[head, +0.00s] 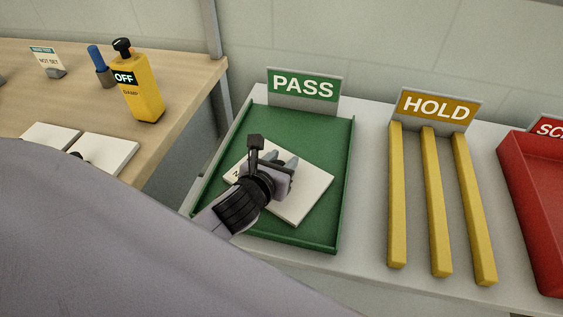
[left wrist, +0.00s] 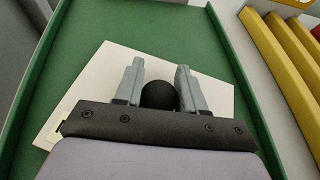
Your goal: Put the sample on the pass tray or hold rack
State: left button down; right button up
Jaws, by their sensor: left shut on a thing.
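A flat white square sample (head: 312,190) lies at an angle over the green pass tray (head: 343,170), within its rims. My left gripper (head: 285,163) is above the middle of the sample. In the left wrist view my left gripper (left wrist: 160,82) is shut on a round black knob (left wrist: 159,95) on the white sample (left wrist: 100,72). I cannot tell whether the sample rests fully on the tray floor. The hold rack (head: 430,200) is a set of yellow bars to the right of the tray. My right gripper is not in view.
A red scrap bin (head: 530,210) stands at the far right. On the wooden bench at left are a yellow device marked OFF (head: 138,90), a blue-topped item (head: 99,65), a small sign (head: 48,62) and white plates (head: 105,152). The tray's far end is clear.

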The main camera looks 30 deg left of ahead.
pick_arm(q)
jog(key=c, duration=0.7)
grip_release()
jog(key=shift+o, duration=0.2)
jog(key=shift+s+r, duration=0.25)
jog(key=shift+s, duration=0.15)
jog(key=p+v, duration=0.1)
jog(key=v, duration=1)
